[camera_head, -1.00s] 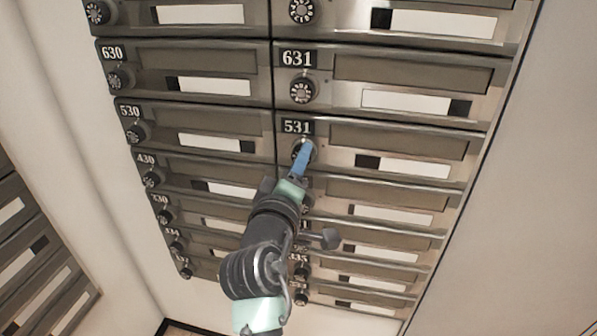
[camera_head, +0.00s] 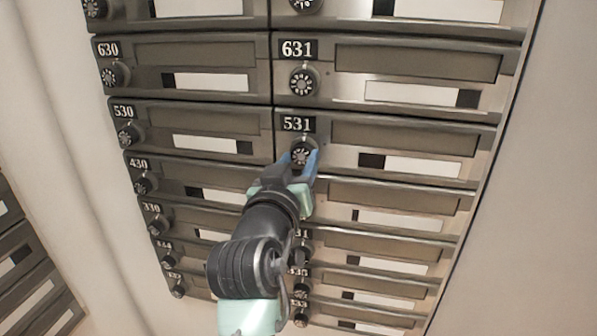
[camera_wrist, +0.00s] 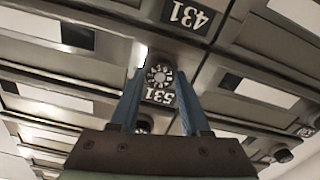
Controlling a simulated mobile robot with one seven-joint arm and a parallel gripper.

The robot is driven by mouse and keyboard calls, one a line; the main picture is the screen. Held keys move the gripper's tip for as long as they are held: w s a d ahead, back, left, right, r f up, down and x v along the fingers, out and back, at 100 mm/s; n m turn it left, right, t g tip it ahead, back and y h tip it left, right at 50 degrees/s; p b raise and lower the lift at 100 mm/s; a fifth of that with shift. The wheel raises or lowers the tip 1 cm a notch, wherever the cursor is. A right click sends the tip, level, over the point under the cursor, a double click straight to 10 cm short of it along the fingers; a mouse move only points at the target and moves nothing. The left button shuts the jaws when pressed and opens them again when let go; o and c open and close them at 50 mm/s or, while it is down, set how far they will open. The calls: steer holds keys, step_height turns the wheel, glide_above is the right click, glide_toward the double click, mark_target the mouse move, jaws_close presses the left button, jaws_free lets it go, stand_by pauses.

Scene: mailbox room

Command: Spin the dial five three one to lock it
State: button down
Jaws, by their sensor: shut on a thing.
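The round black dial (camera_head: 302,152) with white marks sits under the 531 plate (camera_head: 297,124) on a metal mailbox door. In the wrist view the dial (camera_wrist: 159,75) lies between the two blue fingertips, with the 531 plate (camera_wrist: 160,97) upside down beside it. My gripper (camera_head: 303,161) reaches the dial from below, one finger on each side. It is shut on the dial. The fingertips hide part of the dial's rim, and I cannot read which number it points to.
Dial 631 (camera_head: 302,82) is above, and the 530 dial (camera_head: 129,135) is to the left. A pale wall (camera_head: 535,200) stands at the right, and more mailboxes (camera_head: 35,275) are at the lower left.

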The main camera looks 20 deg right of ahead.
steer(key=shift+m+b, duration=0.9)
steer(key=shift+m, duration=0.8)
steer(key=shift+c, duration=1.9)
jaws_free()
steer(key=v, duration=1.3)
